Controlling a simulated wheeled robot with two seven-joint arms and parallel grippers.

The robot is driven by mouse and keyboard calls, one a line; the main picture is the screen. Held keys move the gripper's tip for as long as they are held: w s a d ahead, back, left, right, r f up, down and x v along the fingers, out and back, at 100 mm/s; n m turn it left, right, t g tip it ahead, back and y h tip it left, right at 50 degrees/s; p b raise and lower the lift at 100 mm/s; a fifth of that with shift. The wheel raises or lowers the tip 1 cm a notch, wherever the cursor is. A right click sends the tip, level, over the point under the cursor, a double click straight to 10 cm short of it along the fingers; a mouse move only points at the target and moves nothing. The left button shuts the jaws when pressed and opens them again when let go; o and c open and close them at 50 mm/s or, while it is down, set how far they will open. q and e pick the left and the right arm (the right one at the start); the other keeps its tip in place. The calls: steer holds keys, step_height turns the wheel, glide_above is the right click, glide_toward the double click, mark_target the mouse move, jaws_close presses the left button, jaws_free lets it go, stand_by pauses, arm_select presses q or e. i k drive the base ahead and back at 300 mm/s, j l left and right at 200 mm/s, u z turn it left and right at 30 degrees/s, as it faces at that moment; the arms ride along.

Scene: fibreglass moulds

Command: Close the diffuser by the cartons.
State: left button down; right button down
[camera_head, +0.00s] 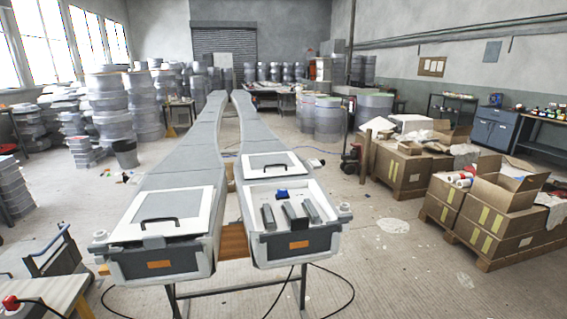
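Two long grey moulded bodies lie side by side on a stand. The right one, nearer the cartons, is the diffuser (318,238) by the cartons. Its near-end compartment is open. A white lid panel (270,165) with a dark handle lies behind the opening. Inside the opening are several grey bars (290,214) and a small blue item (281,194). The left body's near end is covered by a white lid (165,212) with a dark handle. Neither of my grippers is in view.
Cartons (500,228) stand on pallets at the right, with clear floor between them and the right body. Stacked drums (330,118) stand behind. A table corner (50,297) with a red item is at lower left. Black cables lie on the floor in front.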

mark_target(272, 160)
steer(key=i+l, duration=0.3)
steer(key=i+l+u, duration=0.1)
steer(key=i+l, duration=0.15)
steer(key=l, duration=0.25)
steer(key=i+l+u, duration=0.1)
steer(key=i+l, duration=0.15)
steer(key=l, duration=0.15)
steer(key=i+l, duration=0.25)
steer(key=l, duration=0.15)
steer(key=i+l+u, duration=0.1)
steer(key=i+l, duration=0.15)
steer(key=l, duration=0.2)
steer(key=i+l, duration=0.25)
steer(key=l, duration=0.2)
steer(key=i+l+u, duration=0.15)
steer(key=l, duration=0.3)
steer(key=i+l, duration=0.3)
steer(key=l, duration=0.15)
